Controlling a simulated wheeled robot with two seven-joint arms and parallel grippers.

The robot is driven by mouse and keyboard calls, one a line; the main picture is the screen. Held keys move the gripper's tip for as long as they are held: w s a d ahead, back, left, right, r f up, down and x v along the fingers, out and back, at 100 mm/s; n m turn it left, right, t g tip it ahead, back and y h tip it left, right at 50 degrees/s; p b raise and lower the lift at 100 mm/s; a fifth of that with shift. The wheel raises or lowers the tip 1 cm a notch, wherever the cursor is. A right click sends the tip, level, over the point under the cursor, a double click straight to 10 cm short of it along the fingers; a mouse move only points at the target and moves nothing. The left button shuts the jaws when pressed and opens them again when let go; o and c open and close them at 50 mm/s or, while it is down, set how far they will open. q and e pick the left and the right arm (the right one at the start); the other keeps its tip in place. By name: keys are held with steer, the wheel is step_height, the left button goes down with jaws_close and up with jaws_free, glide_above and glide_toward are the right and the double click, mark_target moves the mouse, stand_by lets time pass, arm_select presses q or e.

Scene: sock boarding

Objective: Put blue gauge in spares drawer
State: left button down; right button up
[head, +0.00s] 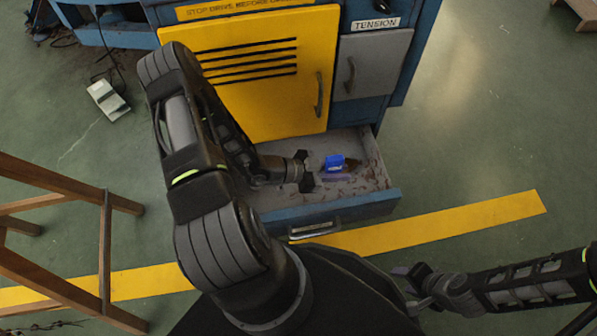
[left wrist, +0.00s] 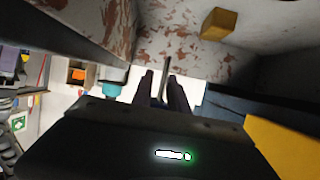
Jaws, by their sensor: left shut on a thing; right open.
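The spares drawer (head: 330,213) is pulled open below the yellow door. A small blue piece with pale lettering, the blue gauge (head: 335,162), shows inside the drawer's outline, just right of my left gripper's tips. My left gripper (head: 306,172) reaches into the drawer from the left. In the left wrist view its fingers (left wrist: 165,90) are close together around a thin, greyish thing seen edge-on. Whether the gauge touches the drawer floor I cannot tell. My right gripper (head: 410,283) is open and empty, low at the right, outside the drawer.
A brownish thing (head: 352,164) lies beside the gauge in the drawer; an ochre block (left wrist: 215,24) shows in the left wrist view. The yellow door (head: 255,75) and grey tension door (head: 372,65) are closed. A wooden frame (head: 105,250) stands left.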

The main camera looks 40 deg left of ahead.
stand_by(0.3)
arm_select(q)
steer(key=b, duration=0.3)
glide_above(335, 193)
step_height(335, 193, down, 6)
steer(key=shift+r, duration=0.25)
steer(key=shift+f, duration=0.35)
steer(key=shift+f+b, duration=0.95)
steer(key=shift+f, duration=0.9)
